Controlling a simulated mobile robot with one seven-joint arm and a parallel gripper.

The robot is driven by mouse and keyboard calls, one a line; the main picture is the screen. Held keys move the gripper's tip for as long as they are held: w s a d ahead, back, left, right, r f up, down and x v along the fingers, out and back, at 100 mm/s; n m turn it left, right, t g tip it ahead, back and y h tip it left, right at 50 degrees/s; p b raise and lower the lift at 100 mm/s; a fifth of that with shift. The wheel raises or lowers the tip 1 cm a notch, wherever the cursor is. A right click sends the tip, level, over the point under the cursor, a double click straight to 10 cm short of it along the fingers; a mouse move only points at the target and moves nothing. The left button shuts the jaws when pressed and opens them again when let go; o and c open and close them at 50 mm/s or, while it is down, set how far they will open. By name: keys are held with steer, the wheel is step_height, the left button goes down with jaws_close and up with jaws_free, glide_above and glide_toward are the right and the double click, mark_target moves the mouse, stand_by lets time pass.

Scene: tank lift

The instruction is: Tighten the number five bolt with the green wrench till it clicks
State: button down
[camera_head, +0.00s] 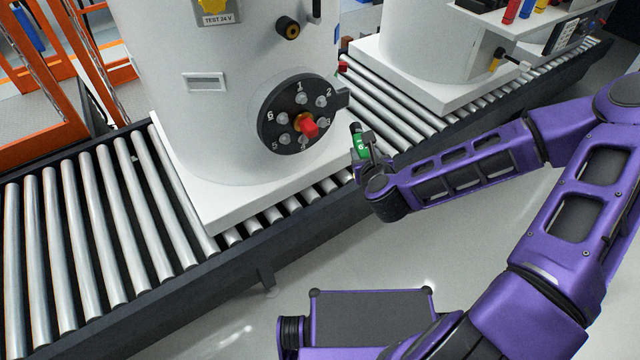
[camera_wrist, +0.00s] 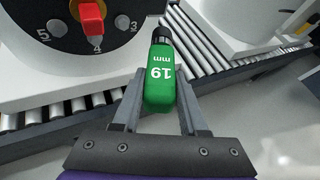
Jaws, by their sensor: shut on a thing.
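The green wrench (camera_wrist: 160,85), marked 19 mm, is held between the two fingers of my gripper (camera_wrist: 158,110) in the wrist view. Its dark head points away from me, toward the tank. In the head view the wrench (camera_head: 361,146) stands just right of the black bolt flange (camera_head: 268,127), apart from it. The flange carries numbered bolts around a red knob (camera_head: 307,125). The number five bolt (camera_head: 285,139) is at its lower left; it also shows in the wrist view (camera_wrist: 57,28), left of the red knob. My gripper (camera_head: 366,160) is shut on the wrench.
The white tank (camera_head: 215,110) stands on a white base plate (camera_head: 200,205) on a roller conveyor (camera_head: 100,220). A second tank (camera_head: 425,45) stands further back on the right. Orange frames (camera_head: 40,140) are at the left. The floor in front of the conveyor is clear.

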steer(key=s+a+f+n+y, duration=0.3)
steer(key=s+a+n, duration=0.3)
steer(key=a+n, duration=0.2)
steer(key=shift+s+a+f+y+b, duration=0.3)
steer(key=shift+a+y, duration=0.25)
steer(key=shift+y, duration=0.25)
steer(key=shift+w+a, duration=0.55)
steer(key=shift+w, duration=0.25)
steer(key=shift+w+a, duration=0.5)
steer(key=shift+w, duration=0.3)
steer(key=shift+w+a, duration=0.55)
steer(key=shift+w, duration=0.25)
steer(key=shift+w+a, duration=0.1)
steer(key=shift+w, duration=0.1)
